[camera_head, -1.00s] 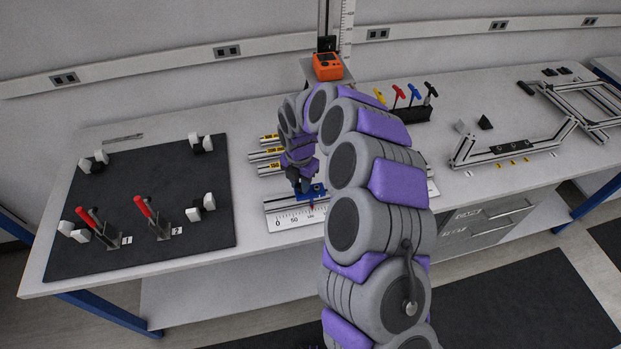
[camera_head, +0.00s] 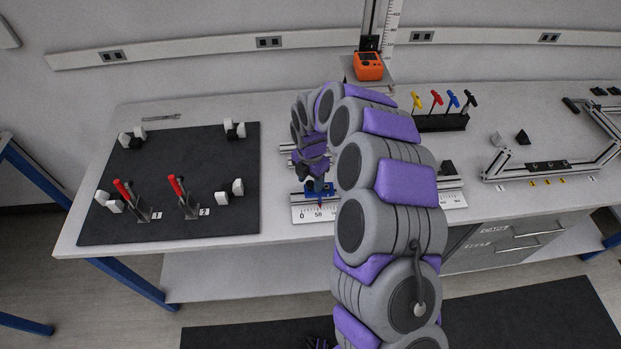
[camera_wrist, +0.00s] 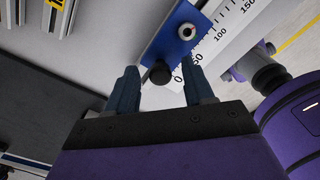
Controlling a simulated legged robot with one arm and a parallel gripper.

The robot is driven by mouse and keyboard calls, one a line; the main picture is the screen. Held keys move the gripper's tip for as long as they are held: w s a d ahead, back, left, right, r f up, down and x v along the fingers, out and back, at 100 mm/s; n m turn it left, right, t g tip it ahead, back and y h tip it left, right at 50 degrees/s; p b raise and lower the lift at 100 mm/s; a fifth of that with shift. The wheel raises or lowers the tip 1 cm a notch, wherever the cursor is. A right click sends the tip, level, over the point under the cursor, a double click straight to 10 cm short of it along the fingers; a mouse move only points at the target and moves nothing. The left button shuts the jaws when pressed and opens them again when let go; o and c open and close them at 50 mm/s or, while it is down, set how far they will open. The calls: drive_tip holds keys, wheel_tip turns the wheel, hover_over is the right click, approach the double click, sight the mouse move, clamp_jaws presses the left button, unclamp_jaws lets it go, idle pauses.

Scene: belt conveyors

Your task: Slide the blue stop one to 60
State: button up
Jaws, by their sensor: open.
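The blue stop (camera_head: 321,189) sits on the front rail above the white scale (camera_head: 303,213) in the head view. Its red pointer (camera_head: 320,203) stands near the 50 mark; the exact reading is too small to tell. In the wrist view the blue stop (camera_wrist: 163,46) shows a silver screw and a black knob (camera_wrist: 160,73), with the scale's 0, 50, 100 and 150 beside it. My gripper (camera_wrist: 162,70) is open, with one finger on each side of the knob; I cannot tell whether either touches. In the head view my arm hides much of the rail.
A dark mat (camera_head: 185,160) with red-handled clamps lies left. An orange device (camera_head: 368,66) stands behind my arm, and a black holder with coloured-handled tools (camera_head: 440,121) right of it. An aluminium frame (camera_head: 545,165) lies farther right. White table shows between them.

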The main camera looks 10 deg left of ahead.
sight(310, 182)
drive_tip(key=shift+a+r, duration=0.1)
wheel_tip(310, 182, up, 17)
drive_tip(key=p, duration=0.2)
idle(0.4)
